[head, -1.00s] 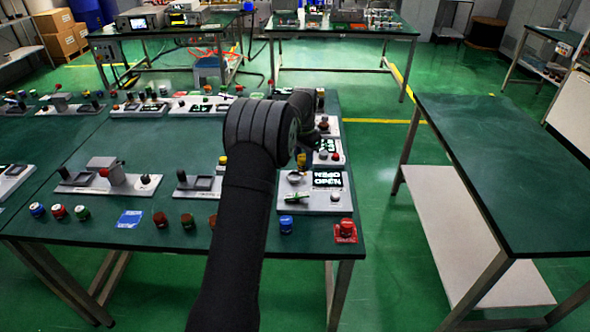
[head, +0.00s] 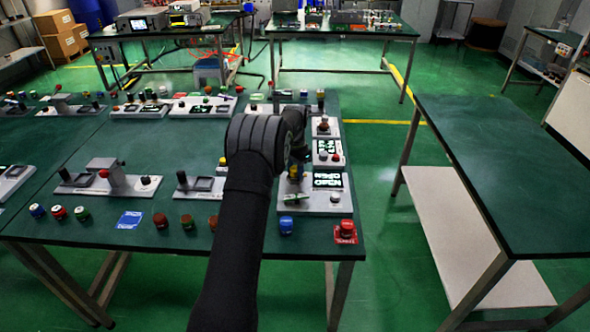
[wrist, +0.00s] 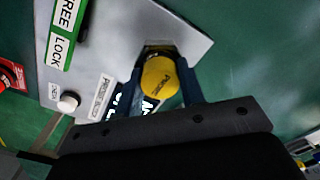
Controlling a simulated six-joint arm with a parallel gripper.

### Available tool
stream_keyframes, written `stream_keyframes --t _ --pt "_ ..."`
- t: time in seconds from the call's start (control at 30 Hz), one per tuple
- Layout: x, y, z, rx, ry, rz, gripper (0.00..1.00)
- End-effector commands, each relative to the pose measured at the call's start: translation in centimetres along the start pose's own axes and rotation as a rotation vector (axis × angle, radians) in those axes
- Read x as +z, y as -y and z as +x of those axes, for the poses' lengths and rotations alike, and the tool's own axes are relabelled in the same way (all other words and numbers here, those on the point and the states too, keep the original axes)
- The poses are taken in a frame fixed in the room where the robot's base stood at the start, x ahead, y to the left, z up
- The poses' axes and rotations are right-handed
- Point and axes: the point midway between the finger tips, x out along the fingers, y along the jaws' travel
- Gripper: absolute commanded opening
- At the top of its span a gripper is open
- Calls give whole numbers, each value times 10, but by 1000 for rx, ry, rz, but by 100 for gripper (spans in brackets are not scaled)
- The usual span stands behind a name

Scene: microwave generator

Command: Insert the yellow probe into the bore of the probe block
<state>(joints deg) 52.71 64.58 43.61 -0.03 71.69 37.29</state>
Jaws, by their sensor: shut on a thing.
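The yellow probe (wrist: 160,76) has a rounded yellow top with dark lettering and sits between the fingers of my gripper (wrist: 158,86) in the wrist view. The gripper is shut on it. The probe is over the edge area of a grey panel (wrist: 120,30), beside a dark recess at its top; the probe's lower end is hidden. I cannot tell whether this recess is the bore of the probe block, or whether the tip is inside it. In the head view the yellow probe (head: 295,172) shows small beside my arm, above the panel.
The panel bears a FREE/LOCK label (wrist: 64,30) and a white button (wrist: 68,102). A red button (head: 345,230) and a blue-topped part (head: 286,224) stand at the table's front. More fixtures are to the left. The right table (head: 500,160) is bare.

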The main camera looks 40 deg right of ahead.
Motion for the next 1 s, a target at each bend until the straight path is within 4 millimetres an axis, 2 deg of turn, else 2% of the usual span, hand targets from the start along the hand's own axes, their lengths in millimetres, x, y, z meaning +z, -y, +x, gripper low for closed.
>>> stream_keyframes --t 0.03,0.1,0.13,0.47,0.63,0.9,1.0 --pt "0 0 0 0 0 0 42" --pt "0 0 0 0 0 0 55" --pt "0 0 0 0 0 0 57" --pt "0 0 -4 0 0 0 57" --pt "0 0 -28 -2 -2 0 57" --pt "0 0 -86 -2 -1 0 57" --pt "0 0 -103 -1 0 -1 57"
